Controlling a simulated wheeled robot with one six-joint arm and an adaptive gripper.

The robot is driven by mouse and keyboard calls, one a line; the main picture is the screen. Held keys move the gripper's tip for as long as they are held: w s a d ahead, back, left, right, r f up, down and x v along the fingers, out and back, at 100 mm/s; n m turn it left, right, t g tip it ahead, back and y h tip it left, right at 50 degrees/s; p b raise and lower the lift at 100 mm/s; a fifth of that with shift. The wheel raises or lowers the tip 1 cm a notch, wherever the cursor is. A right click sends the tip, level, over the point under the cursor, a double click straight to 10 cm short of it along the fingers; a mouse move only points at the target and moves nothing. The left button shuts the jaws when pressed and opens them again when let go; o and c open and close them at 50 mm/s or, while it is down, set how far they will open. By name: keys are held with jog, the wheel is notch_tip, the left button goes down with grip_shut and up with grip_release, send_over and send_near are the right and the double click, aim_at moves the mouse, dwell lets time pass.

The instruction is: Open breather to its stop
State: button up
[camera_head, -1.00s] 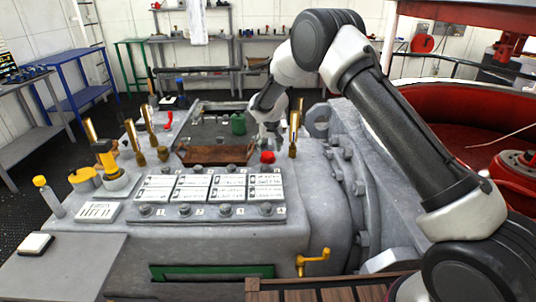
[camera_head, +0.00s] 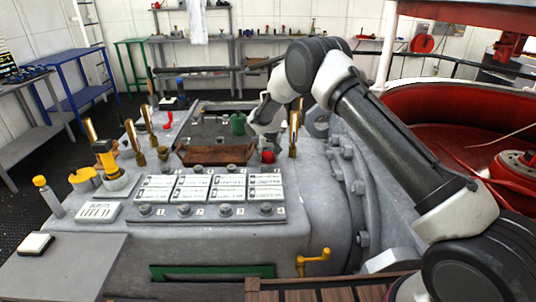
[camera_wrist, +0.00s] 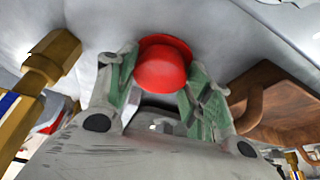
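A red round cap (camera_head: 267,156), which I take to be the breather, stands on the grey machine housing beside a brass post. My gripper (camera_head: 266,148) is just behind and above it in the head view, with its fingertips partly hidden. In the wrist view the red cap (camera_wrist: 162,66) lies between the tips of my two green-padded fingers (camera_wrist: 163,75). The fingers are spread apart, one at each side of the cap and very close to it. Whether either pad touches the cap cannot be told.
A brass post (camera_head: 294,135) stands close to the right of the cap. White label plates (camera_head: 190,188) lie in front, and a red-lined well (camera_head: 440,115) is at the right.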

jog(key=n+y, duration=0.1)
jog(key=n, duration=0.1)
jog(key=n+y, duration=0.1)
jog(key=n, duration=0.2)
jog(key=shift+w+d+n+g, duration=0.1)
jog(key=shift+d+n+g, duration=0.05)
jog(key=shift+n+g, duration=0.2)
jog(key=n+g, duration=0.1)
jog(key=n, duration=0.2)
jog(key=n+g+y, duration=0.1)
jog(key=n, duration=0.2)
jog(key=shift+d+n+y, duration=0.1)
jog(key=shift+n+y, duration=0.15)
jog(key=shift+y, duration=0.05)
dwell(0.4)
jog(key=o, duration=0.7)
jog(key=shift+o, duration=0.2)
jog(key=shift+w, duration=0.1)
jog(key=v, duration=0.7)
jog(key=shift+r, duration=0.15)
